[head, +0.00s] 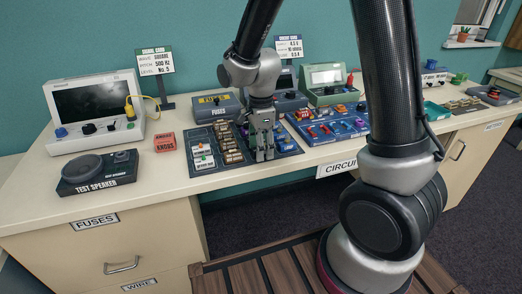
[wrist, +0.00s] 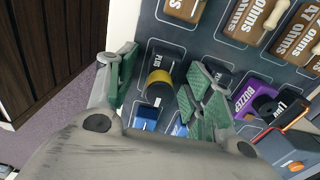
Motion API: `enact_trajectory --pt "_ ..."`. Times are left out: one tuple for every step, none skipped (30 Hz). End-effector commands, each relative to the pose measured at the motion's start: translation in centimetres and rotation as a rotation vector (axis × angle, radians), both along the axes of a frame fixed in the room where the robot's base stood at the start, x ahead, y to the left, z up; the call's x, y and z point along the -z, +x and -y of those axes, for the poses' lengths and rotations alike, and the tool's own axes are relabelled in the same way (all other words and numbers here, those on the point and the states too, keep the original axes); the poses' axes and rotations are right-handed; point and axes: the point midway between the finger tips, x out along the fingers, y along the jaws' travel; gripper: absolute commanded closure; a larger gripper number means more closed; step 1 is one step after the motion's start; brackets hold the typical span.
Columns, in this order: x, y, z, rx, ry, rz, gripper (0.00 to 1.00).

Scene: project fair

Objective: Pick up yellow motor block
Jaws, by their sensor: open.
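My gripper (wrist: 164,66) is open and points down over the dark board (wrist: 152,30) of parts. Between its two green-padded fingers in the wrist view is a dark block with a yellow round part (wrist: 158,77), which looks like the yellow motor block. Its label is only partly legible. The left finger is on one side of it and the right finger on the other; I cannot tell whether either touches it. In the head view my gripper (head: 264,150) is low over the board's right part and hides what lies under it.
A purple buzzer block (wrist: 250,99) and an orange-topped block (wrist: 290,150) lie right of my gripper. Blue blocks (wrist: 145,117) sit close below the yellow part. Brown resistor blocks (wrist: 249,17) line the top. A test speaker (head: 98,171) and red box (head: 165,141) stand left.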

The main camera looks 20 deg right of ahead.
Motion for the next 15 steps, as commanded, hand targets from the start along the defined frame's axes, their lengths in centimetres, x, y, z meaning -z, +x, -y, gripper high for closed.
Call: enact_trajectory --pt "-0.03 0.00 0.00 0.000 0.000 0.000 0.48" --pt "-0.03 0.00 0.00 0.000 0.000 0.000 0.48" --pt "-0.04 0.00 0.00 0.000 0.000 0.000 0.48" --pt "-0.04 0.00 0.00 0.000 0.000 0.000 0.52" --pt "-0.04 0.00 0.00 0.000 0.000 0.000 0.57" --pt "-0.05 -0.01 0.00 0.000 0.000 0.000 0.65" --pt "-0.05 0.00 0.00 0.000 0.000 0.000 0.70" --pt "-0.05 0.00 0.00 0.000 0.000 0.000 0.76" --pt "-0.06 -0.01 0.00 0.000 0.000 0.000 0.83" --pt "-0.06 0.00 0.00 0.000 0.000 0.000 0.88" --pt "-0.06 0.00 0.00 -0.001 0.000 0.000 0.94" --pt "-0.06 0.00 0.00 -0.001 0.000 0.000 0.98" --pt "-0.06 0.00 0.00 -0.001 0.000 0.000 0.98" --pt "-0.07 0.00 0.00 -0.001 0.000 0.000 0.98" --pt "-0.07 0.00 0.00 -0.001 0.000 0.000 0.98"
